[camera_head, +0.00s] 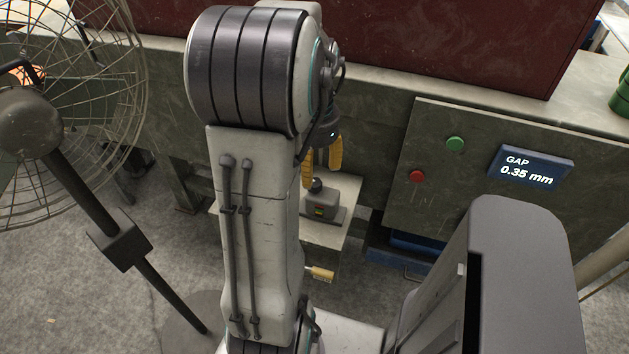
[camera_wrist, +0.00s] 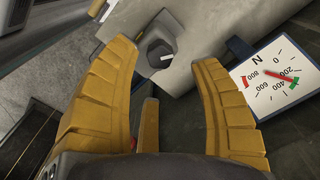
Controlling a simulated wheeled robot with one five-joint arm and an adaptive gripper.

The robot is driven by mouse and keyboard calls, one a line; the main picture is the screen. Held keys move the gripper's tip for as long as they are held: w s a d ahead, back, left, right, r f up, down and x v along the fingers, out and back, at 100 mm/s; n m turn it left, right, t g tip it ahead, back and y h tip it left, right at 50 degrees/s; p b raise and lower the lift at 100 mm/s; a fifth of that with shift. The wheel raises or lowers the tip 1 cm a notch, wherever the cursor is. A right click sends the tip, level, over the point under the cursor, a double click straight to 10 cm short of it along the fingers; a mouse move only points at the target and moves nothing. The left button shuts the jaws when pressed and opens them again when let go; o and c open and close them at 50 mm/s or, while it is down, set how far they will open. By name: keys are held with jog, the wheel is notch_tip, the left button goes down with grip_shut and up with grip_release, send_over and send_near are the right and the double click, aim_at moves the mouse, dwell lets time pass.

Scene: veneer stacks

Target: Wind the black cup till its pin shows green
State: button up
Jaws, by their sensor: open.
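The black cup (camera_head: 317,185) is a small dark knob on top of a grey block (camera_head: 321,203) with a small red, yellow and green marking on its front. In the wrist view the black cup (camera_wrist: 158,50) shows from above with a short white mark on it. I cannot make out the pin's colour. My gripper (camera_head: 321,166) is open, its yellow fingers above the cup and apart from it. In the wrist view my gripper (camera_wrist: 164,54) has its fingertips on either side of the cup, with nothing between them touching.
A white dial (camera_wrist: 272,80) marked N, with a red needle and a green mark, lies right of the fingers. A panel screen (camera_head: 530,168) reads GAP 0.35 mm beside a green button (camera_head: 455,143) and a red button (camera_head: 416,176). A fan (camera_head: 30,120) stands left.

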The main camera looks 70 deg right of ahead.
aim_at(315, 182)
jog(key=shift+f, duration=2.55)
jog(key=shift+c, duration=0.3)
grip_shut()
